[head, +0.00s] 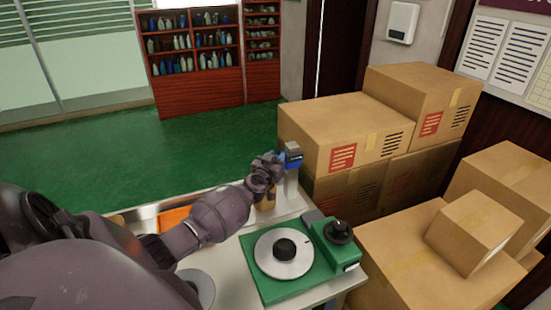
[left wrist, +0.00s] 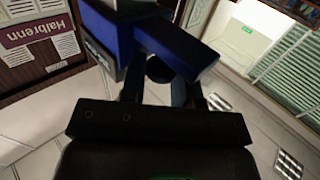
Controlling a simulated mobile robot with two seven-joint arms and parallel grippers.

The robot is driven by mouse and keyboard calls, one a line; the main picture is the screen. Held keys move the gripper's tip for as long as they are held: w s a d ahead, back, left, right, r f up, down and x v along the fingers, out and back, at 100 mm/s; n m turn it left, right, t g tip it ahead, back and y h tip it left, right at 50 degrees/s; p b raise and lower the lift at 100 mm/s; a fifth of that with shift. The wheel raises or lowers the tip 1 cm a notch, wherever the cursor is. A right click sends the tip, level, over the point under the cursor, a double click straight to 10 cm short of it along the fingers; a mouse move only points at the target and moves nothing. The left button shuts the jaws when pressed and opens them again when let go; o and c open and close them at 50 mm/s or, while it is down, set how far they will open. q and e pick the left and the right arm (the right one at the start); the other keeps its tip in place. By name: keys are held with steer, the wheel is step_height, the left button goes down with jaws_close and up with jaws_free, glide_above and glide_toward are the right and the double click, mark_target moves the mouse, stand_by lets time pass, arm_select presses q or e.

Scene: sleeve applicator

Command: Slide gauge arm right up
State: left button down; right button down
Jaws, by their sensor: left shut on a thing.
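The blue gauge arm (head: 292,158) is at the top of a pale post (head: 291,185) at the table's back right corner. My left gripper (head: 276,164) reaches it from the left and is shut on part of it. In the left wrist view, the blue gauge arm (left wrist: 172,47) crosses just beyond my left gripper (left wrist: 158,85), whose dark fingers stand on either side of a dark round part (left wrist: 159,69). The exact grip is partly hidden by the gripper body. My right gripper is in neither view.
An orange item (head: 173,220) lies on the white table (head: 225,255). Stacked cardboard boxes (head: 335,131) crowd the right side, close behind the post.

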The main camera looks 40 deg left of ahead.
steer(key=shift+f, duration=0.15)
